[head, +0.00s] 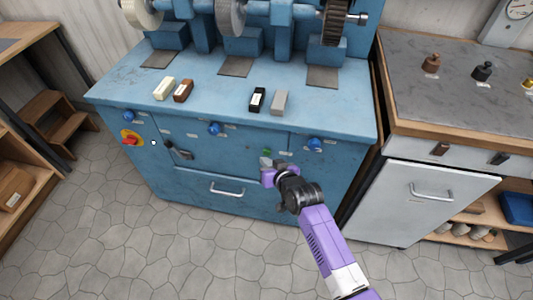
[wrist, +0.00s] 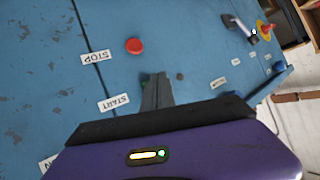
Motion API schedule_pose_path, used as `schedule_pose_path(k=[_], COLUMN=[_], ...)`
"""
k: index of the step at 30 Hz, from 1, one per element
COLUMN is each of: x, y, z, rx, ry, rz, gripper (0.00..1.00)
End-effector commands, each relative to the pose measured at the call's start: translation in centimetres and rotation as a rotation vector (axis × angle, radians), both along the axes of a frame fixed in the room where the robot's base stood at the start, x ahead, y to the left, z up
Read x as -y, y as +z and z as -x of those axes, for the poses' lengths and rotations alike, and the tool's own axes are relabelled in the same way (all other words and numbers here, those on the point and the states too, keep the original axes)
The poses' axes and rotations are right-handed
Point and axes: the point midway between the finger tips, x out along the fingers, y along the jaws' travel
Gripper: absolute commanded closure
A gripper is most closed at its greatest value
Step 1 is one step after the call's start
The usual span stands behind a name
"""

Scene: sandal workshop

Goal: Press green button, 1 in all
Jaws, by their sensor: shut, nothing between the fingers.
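The green button (head: 266,153) is on the front of the blue machine cabinet, just above my gripper in the head view. In the wrist view only a dark green sliver (wrist: 145,77) shows beside the fingertips, and the rest is hidden. My gripper (wrist: 157,80) is shut and empty, its fingers pointing at the panel right by the green button. In the head view my gripper (head: 267,164) is seen from above. I cannot tell whether the tips touch the button. A START label (wrist: 113,102) lies to the left.
A red button (wrist: 134,46) by a STOP label (wrist: 95,56) is near the fingers. A red and yellow switch (head: 130,138) is on the cabinet's left. Blue knobs (head: 314,143) stick out from the front. Small blocks (head: 257,98) lie on top. A grey cabinet (head: 425,195) stands right.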

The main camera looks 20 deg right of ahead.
Motion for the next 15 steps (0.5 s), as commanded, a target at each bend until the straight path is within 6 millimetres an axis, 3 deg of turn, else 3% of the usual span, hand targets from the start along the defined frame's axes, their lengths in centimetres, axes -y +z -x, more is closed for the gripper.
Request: schedule_pose_path(k=[15], x=[0.42], y=[0.01], z=[-0.56], rx=[0.0], ry=[0.0], rz=[0.0], gripper=[1.0])
